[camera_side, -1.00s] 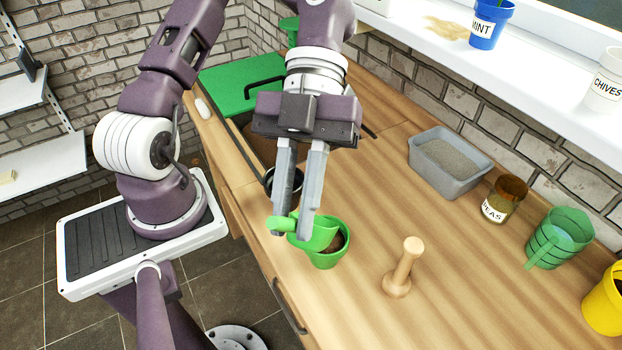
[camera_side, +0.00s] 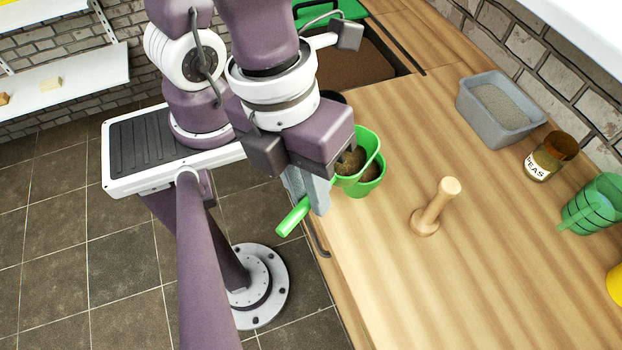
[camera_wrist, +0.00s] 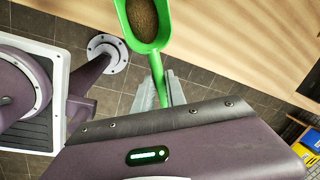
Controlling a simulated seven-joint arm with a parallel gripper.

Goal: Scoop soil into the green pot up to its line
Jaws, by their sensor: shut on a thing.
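My gripper (camera_side: 308,193) is shut on the handle of a green scoop (camera_side: 293,217) near the bench's front edge. The handle sticks out past the fingers, toward the floor side. The scoop's bowl holds brown soil and is roughly level; the soil also shows in the wrist view, in the scoop (camera_wrist: 142,18) at the top. The green pot (camera_side: 371,187) stands on the bench just beside and partly behind the bowl. Some dark soil shows inside the pot. The bowl covers part of it, and I cannot make out its line. The soil bin (camera_side: 352,65) lies behind my arm.
A wooden dibber (camera_side: 436,207) stands right of the pot. Farther right are a grey tray of grit (camera_side: 500,112), a PEAS jar (camera_side: 548,157) and a green ribbed cup (camera_side: 593,212). The bench front is clear beyond the dibber.

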